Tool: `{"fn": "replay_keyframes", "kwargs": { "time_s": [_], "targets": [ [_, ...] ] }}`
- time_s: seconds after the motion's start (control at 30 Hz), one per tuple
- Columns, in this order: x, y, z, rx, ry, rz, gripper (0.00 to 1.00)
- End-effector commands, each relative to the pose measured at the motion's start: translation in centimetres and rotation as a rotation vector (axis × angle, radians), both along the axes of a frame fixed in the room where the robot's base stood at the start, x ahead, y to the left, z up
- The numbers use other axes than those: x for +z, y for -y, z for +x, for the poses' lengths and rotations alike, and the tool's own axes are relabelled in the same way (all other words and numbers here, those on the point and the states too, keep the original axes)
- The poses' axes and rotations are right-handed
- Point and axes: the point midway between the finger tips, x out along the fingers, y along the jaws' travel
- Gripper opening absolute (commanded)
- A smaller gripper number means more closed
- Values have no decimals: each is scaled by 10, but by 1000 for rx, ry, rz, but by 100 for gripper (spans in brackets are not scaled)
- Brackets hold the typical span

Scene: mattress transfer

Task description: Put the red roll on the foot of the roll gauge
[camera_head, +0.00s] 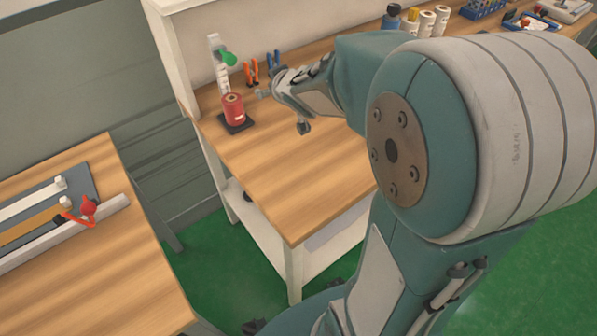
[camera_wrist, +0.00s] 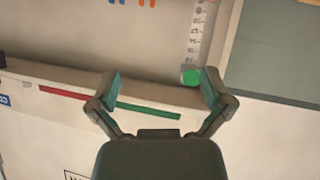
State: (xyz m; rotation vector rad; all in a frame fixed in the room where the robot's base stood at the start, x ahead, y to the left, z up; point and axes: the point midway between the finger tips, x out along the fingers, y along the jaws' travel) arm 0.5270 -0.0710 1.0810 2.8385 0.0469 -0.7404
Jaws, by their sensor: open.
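The red roll (camera_head: 233,109) stands upright on the dark foot (camera_head: 246,124) of the roll gauge, at the back left corner of the wooden bench in the head view. The gauge's white scale (camera_head: 222,78) rises behind the roll, with a green slider (camera_head: 229,58) above it. My gripper (camera_head: 283,111) is open and empty, apart from the roll and to its right. In the wrist view my open fingers (camera_wrist: 160,88) show with the gauge scale (camera_wrist: 199,38) and green slider (camera_wrist: 190,76) beyond them. The roll does not show there.
Orange pliers (camera_head: 251,72) and blue pliers (camera_head: 273,62) are at the back, right of the gauge. White rolls (camera_head: 426,22) and a blue rack (camera_head: 483,8) stand farther right. A second table (camera_head: 120,262) is at the left across a gap. The bench's front part is clear.

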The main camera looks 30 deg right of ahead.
Motion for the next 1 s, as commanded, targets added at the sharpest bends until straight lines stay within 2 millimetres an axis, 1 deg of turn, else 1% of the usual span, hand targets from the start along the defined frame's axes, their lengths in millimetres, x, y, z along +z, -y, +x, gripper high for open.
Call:
{"fn": "replay_keyframes", "kwargs": {
  "time_s": [0.03,0.13,0.27,0.4,0.67,0.8,0.9,1.0],
  "targets": [
    [9,0,-11,-28,-9,-8,100],
    [20,1,-32,-85,-46,-20,100],
    [30,-1,-63,-146,-103,-20,100],
    [36,-7,-99,-195,-174,-7,100],
    [37,-27,-172,-226,-329,51,100],
    [34,-43,-214,-208,-420,94,100],
    [30,-56,-241,-182,-482,123,100],
    [27,-65,-261,-156,-530,147,100]
  ]
}}
